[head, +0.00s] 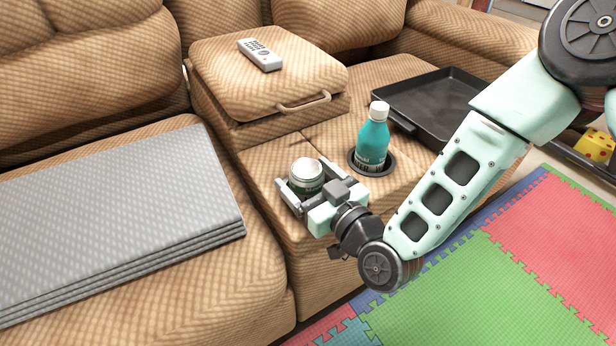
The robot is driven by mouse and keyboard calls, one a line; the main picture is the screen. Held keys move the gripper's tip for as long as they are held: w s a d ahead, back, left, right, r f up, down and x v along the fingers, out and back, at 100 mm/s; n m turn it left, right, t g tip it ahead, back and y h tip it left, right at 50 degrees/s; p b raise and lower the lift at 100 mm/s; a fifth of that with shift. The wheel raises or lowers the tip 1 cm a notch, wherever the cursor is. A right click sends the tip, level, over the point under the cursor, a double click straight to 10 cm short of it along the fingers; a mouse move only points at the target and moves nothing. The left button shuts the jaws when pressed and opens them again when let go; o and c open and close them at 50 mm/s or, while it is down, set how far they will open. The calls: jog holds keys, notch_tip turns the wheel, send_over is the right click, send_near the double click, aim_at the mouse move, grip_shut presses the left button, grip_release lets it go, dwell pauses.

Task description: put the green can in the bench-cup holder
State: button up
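The green can (305,183) is a short, dark green can with a pale top, upright at the front of the bench's centre console. My gripper (302,174) reaches in from the right, with one finger on each side of the can, and appears shut on it. The fingers and palm hide the can's lower part, so I cannot tell whether its base is in a holder or above the console. One cup holder (353,164) shows as a dark ring to the right, with a teal bottle (373,140) standing in it. No empty holder shows.
A padded console lid (215,85) with a handle and a white remote (260,54) lies behind. A black tray (455,88) rests on the right seat. A coloured foam mat (510,260) lies on the floor.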

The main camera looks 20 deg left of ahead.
jog(key=shift+r, duration=0.2)
jog(key=p+v, duration=0.2)
jog(key=v, duration=1)
jog(key=shift+p, duration=0.4)
jog(key=s+d+r+m+g+h, duration=0.1)
jog(key=s+d+r+g+h, duration=0.4)
jog(key=d+h, duration=0.2)
jog(key=s+d+r+m+g+h, duration=0.2)
jog(key=s+d+r+g+h, duration=0.3)
jog(key=d, duration=0.6)
jog(key=shift+d+r+g+h, duration=0.3)
jog(key=shift+r+h, duration=0.4)
jog(key=shift+h, duration=0.3)
